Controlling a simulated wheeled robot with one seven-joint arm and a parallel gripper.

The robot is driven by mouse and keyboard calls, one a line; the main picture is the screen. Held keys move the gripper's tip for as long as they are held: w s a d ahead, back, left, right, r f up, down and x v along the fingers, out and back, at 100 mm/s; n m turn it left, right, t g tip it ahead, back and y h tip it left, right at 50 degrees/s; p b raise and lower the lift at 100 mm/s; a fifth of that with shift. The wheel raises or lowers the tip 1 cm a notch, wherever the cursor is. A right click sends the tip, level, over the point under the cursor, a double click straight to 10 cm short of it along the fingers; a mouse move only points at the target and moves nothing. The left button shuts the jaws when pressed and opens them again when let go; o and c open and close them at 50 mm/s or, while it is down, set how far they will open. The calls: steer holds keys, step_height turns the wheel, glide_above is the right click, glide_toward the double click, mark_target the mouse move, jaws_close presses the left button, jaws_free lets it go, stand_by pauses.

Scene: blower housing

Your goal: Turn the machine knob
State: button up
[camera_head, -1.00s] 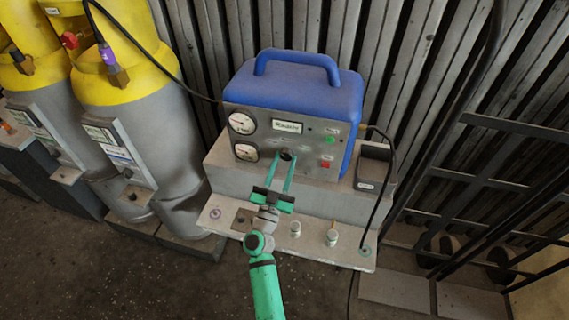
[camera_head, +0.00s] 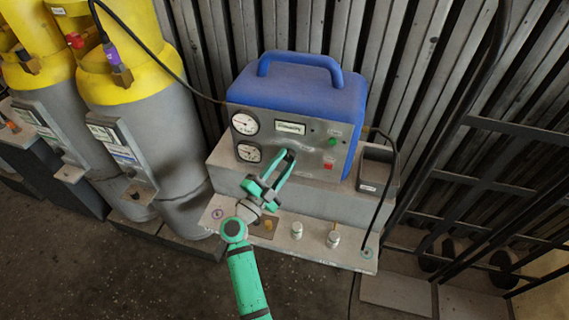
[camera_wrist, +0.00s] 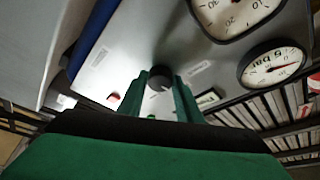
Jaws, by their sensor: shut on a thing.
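The machine is a blue box (camera_head: 300,95) with a carry handle and a grey front panel. Its black round knob (camera_wrist: 159,78) sits between my two green fingers in the wrist view. My gripper (camera_head: 289,155) reaches up to the panel and is shut on the knob, its fingers slanted in the head view. In the head view the fingers largely hide the knob. Two round gauges (camera_head: 245,123) are left of the knob; a gauge marked bar (camera_wrist: 272,65) shows in the wrist view. A green button (camera_head: 333,142) and a red button (camera_head: 329,164) are to the right.
The machine stands on a grey stepped bench (camera_head: 225,165) with small white-capped fittings (camera_head: 296,230) on its lower ledge. Yellow and grey cylinders (camera_head: 135,110) stand at left. A black cable (camera_head: 392,180) hangs at right, beside a dark metal rack (camera_head: 480,180).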

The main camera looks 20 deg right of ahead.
steer(key=shift+a+m+g, duration=0.1)
steer(key=shift+m+g, duration=0.3)
steer(key=shift+m, duration=0.4)
steer(key=o, duration=1)
steer(key=shift+o, duration=0.2)
steer(key=v, duration=1)
steer(key=shift+s+a, duration=0.2)
steer(key=shift+a, duration=0.05)
steer(key=shift+f, duration=0.1)
